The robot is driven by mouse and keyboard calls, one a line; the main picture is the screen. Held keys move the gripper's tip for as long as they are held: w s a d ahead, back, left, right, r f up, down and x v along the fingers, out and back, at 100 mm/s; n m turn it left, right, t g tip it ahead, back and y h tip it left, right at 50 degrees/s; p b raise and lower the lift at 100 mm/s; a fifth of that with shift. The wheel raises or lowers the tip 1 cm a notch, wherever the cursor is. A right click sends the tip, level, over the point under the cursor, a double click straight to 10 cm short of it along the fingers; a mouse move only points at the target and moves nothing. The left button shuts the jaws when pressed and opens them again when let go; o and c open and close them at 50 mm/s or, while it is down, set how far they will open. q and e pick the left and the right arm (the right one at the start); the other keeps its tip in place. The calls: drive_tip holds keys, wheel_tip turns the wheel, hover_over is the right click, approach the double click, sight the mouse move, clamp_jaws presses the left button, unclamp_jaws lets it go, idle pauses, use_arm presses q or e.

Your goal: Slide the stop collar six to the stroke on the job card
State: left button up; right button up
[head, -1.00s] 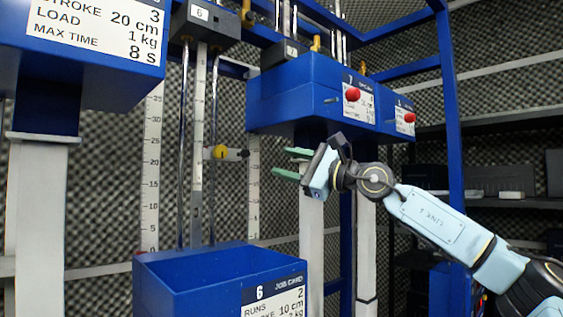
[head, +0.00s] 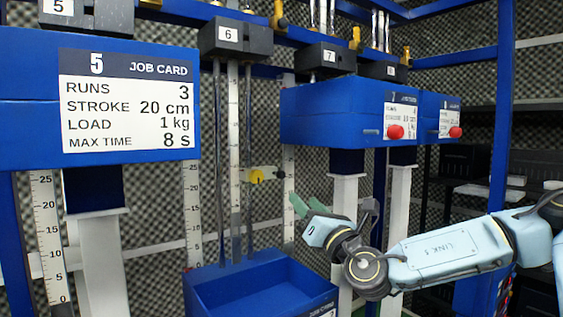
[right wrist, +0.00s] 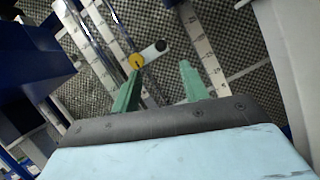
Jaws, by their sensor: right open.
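Stop collar six, with a yellow knob (head: 257,176), sits partway up the rods under the label 6 (head: 228,34). In the right wrist view its yellow knob (right wrist: 136,61) shows just beyond the fingertips, nearer the left finger. My right gripper (head: 307,204) is open and empty, to the right of the collar and a little lower, apart from it. Its green fingers also show in the right wrist view (right wrist: 160,72). Job card six (head: 323,312) is almost wholly cut off at the bottom edge, so its stroke cannot be read. My left gripper is out of view.
The blue open box (head: 250,285) of station six stands below the rods. Job card five (head: 128,102), stroke 20 cm, is at the left. Blue housings with red knobs (head: 395,132) overhang my right gripper. A graduated scale (head: 190,215) stands left of the rods.

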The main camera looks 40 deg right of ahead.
sight(283, 176)
drive_tip(key=p+x, duration=0.5)
drive_tip(key=x, duration=0.7)
drive_tip(key=shift+d+r, duration=0.1)
drive_tip(key=shift+r, duration=0.05)
drive_tip(key=shift+w+d+r+p, duration=0.1)
drive_tip(key=shift+w+d+p, duration=0.05)
drive_tip(key=shift+w+p, duration=0.4)
clamp_jaws()
